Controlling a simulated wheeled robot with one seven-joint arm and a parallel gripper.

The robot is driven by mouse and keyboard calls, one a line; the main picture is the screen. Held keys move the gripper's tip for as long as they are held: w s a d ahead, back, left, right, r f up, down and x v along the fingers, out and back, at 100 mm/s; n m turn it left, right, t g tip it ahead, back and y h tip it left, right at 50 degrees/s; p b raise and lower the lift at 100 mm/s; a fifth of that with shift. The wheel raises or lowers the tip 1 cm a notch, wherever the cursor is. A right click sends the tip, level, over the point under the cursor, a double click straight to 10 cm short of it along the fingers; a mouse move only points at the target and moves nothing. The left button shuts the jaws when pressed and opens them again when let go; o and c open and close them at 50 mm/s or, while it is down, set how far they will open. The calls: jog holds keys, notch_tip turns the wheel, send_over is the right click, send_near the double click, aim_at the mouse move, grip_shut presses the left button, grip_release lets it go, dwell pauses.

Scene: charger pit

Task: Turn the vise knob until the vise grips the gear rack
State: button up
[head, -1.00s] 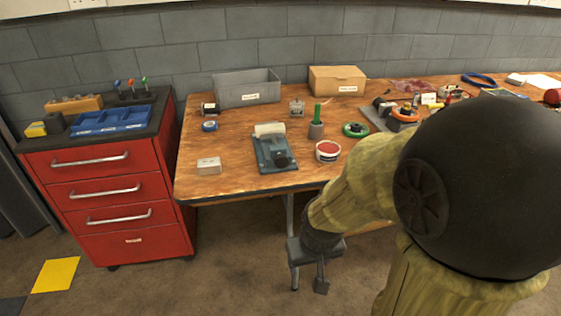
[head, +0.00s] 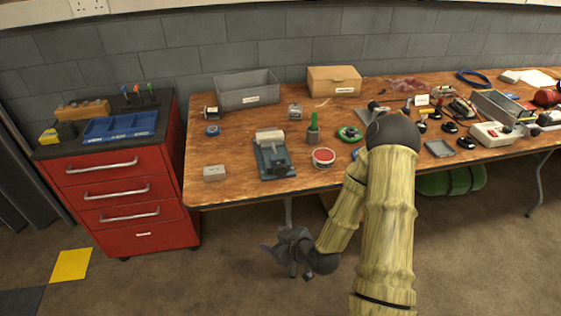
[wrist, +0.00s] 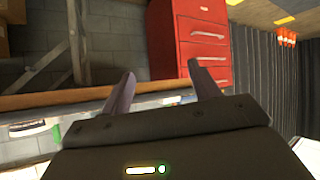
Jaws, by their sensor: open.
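The vise (head: 276,160) is a blue-grey block lying near the front edge of the workbench, left of the middle in the head view. Its dark round knob (head: 281,169) faces the front edge. A pale bar (head: 269,136) lies across its back part; it may be the gear rack, but I cannot tell whether the jaws touch it. My gripper (head: 285,256) hangs in front of the bench, below the tabletop and apart from the vise. In the wrist view its two fingers (wrist: 162,78) stand apart with nothing between them. The vise is not clear in that view.
A red drawer cabinet (head: 125,195) stands left of the workbench (head: 230,180). A small light block (head: 214,173) lies left of the vise, and a red-and-white tub (head: 323,158) and a green-handled tool (head: 313,130) stand right of it. A grey bin (head: 247,95) is behind.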

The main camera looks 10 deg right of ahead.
aim_at(282, 173)
jog(key=d+r+m+t+h+p, duration=0.5)
jog(key=r+m+t+p, duration=0.1)
jog(key=r, duration=0.4)
jog(key=shift+w+m+t+h, duration=0.25)
jog(key=shift+m+t, duration=0.45)
jog(key=shift+t, duration=0.5)
jog(key=shift+d, duration=0.1)
jog(key=w+b, duration=0.5)
jog(key=w, duration=1.2)
jog(key=shift+w+b, duration=0.2)
jog(key=shift+b, duration=0.1)
jog(key=shift+d, duration=0.1)
